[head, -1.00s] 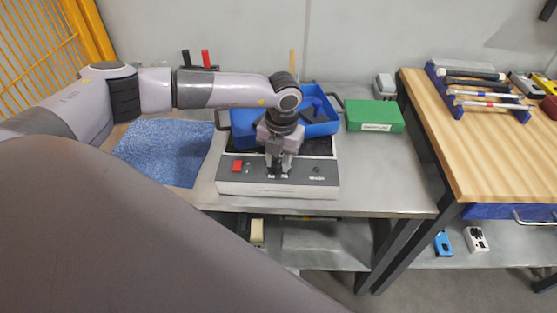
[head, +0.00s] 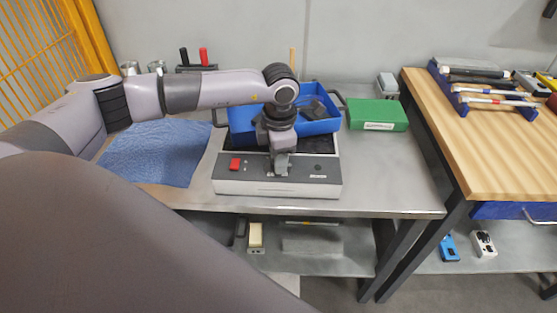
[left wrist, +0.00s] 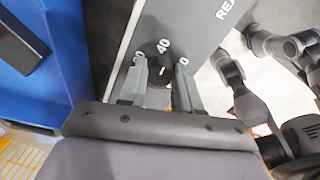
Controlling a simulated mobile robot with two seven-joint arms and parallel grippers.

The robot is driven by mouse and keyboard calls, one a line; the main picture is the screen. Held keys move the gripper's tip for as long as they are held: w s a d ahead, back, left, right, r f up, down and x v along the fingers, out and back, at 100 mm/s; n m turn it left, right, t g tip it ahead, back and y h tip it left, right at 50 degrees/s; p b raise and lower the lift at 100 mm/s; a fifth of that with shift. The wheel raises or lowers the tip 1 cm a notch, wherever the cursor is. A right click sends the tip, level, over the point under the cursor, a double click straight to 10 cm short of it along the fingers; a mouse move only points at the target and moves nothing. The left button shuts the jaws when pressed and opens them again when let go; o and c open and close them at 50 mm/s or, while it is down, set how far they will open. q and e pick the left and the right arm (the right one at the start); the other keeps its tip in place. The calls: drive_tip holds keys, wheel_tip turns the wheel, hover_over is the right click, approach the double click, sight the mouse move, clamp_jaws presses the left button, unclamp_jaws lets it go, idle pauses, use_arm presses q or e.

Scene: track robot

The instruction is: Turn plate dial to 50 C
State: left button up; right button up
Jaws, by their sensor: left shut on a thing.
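The hot plate (head: 255,187) is a light box with a dark front panel, standing near the front edge of the grey bench. Its small black dial (left wrist: 158,71) shows in the left wrist view between my fingers, with the mark 40 just above it. Marks on both sides are partly covered by the fingers. My left gripper (head: 281,168) points down at the panel and is shut on the dial; its fingers also show in the left wrist view (left wrist: 160,80). In the head view the gripper hides the dial. The dial's pointer cannot be read clearly. My right gripper is not in view.
A red switch (head: 235,164) sits left on the panel. A wooden workbench (head: 490,150) stands further right.

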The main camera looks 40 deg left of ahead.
use_arm(q)
drive_tip(key=m+b, duration=0.2)
drive_tip(key=m, duration=0.3)
drive_tip(key=shift+f+b, duration=0.1)
drive_tip(key=shift+b, duration=0.2)
drive_tip(key=shift+m+b, duration=0.4)
drive_tip(key=shift+m, duration=0.7)
drive_tip(key=m+b, duration=0.1)
drive_tip(key=m, duration=0.1)
drive_tip(key=shift+s+m, duration=0.1)
drive_tip(key=shift+m, duration=0.7)
drive_tip(key=o, duration=1.1)
drive_tip(key=shift+c, duration=0.2)
drive_tip(key=shift+s+r, duration=0.2)
drive_tip(key=shift+r, duration=3.55)
